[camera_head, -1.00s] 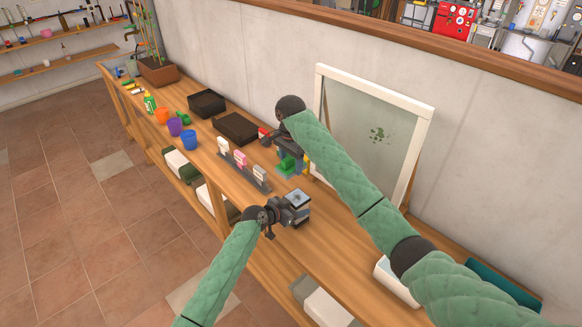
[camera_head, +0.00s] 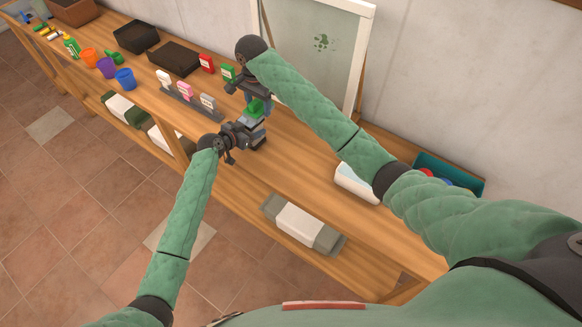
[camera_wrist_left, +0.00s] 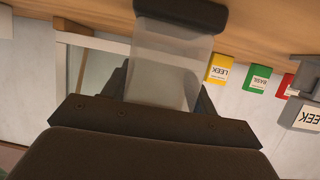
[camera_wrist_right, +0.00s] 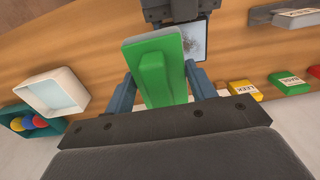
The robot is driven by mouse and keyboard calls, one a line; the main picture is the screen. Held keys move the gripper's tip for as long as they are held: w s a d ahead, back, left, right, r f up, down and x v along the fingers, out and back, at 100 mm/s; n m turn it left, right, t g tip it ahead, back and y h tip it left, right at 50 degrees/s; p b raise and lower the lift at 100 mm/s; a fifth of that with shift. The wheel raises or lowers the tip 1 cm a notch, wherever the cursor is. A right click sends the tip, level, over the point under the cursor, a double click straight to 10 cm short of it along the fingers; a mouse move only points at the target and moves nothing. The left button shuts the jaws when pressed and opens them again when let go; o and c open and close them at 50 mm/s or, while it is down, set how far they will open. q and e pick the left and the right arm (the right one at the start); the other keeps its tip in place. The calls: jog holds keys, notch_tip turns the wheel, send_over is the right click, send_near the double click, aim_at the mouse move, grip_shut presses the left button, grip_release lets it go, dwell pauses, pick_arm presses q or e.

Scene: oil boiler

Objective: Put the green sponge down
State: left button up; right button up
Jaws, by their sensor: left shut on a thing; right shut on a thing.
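The green sponge (camera_head: 256,107) is in my right gripper (camera_head: 254,96), above the wooden bench. The right wrist view shows the sponge (camera_wrist_right: 163,72), bright green with a paler flat face, between the two fingers. The gap between sponge and bench is unclear.
A white-framed pane (camera_head: 369,45) with a green stain leans at the wall. Label holders (camera_head: 186,92) and seed packets (camera_head: 206,63) stand left of my grippers. A white tray (camera_head: 352,184) and teal bin (camera_head: 471,186) are at right. Bench between is clear.

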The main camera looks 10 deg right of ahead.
send_over(296, 176)
notch_tip(296, 176, down, 8)
notch_tip(296, 176, down, 5)
jog(key=shift+s+r, duration=0.1)
jog(key=shift+r, duration=0.1)
jog(key=shift+f, duration=2.5)
jog(key=shift+a+f, duration=0.1)
jog(key=o, duration=0.9)
notch_tip(296, 176, up, 12)
jog(key=shift+r, duration=0.15)
jog(key=shift+o, duration=0.3)
